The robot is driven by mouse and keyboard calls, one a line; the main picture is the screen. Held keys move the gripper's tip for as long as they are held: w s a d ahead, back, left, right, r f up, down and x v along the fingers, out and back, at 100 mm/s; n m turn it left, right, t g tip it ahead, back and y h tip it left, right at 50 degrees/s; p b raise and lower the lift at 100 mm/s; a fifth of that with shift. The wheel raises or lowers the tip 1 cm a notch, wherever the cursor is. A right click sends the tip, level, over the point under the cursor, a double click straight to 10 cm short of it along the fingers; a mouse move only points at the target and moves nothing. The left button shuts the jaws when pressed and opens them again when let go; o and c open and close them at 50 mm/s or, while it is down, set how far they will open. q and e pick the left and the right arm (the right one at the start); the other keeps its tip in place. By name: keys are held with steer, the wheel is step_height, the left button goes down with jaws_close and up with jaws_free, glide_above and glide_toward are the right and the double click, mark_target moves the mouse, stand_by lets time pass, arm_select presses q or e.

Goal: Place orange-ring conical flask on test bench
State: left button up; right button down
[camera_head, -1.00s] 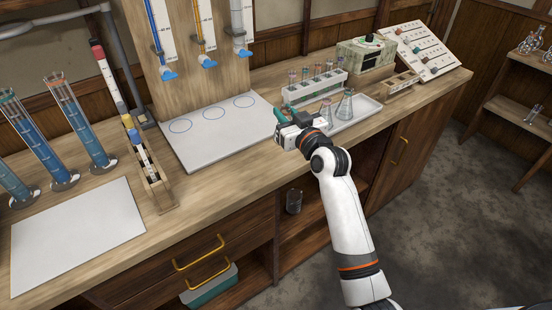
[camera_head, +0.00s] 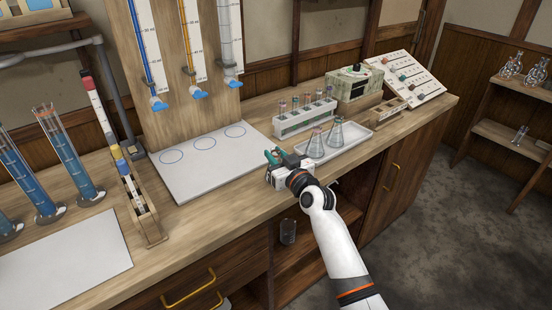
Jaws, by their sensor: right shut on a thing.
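My right gripper (camera_head: 272,156), with teal tips, is low over the front part of the wooden bench (camera_head: 215,213), just left of the white tray (camera_head: 352,142). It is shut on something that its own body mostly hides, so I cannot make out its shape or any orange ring. Two clear conical flasks stand upright in the tray: a nearer one (camera_head: 316,144) and a farther one (camera_head: 336,133). Their ring colours are too small to tell surely. My left gripper is not in view.
A white board (camera_head: 205,160) with blue circles lies left of my right gripper, below the burettes (camera_head: 150,55). A test-tube rack (camera_head: 305,116) stands behind the tray. Tall blue-filled cylinders (camera_head: 65,150) and a wooden rack (camera_head: 140,200) are at the left.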

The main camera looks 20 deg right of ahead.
steer(key=shift+f, duration=0.3)
steer(key=c, duration=1.2)
jaws_free()
steer(key=shift+o, duration=0.2)
steer(key=shift+r, duration=0.1)
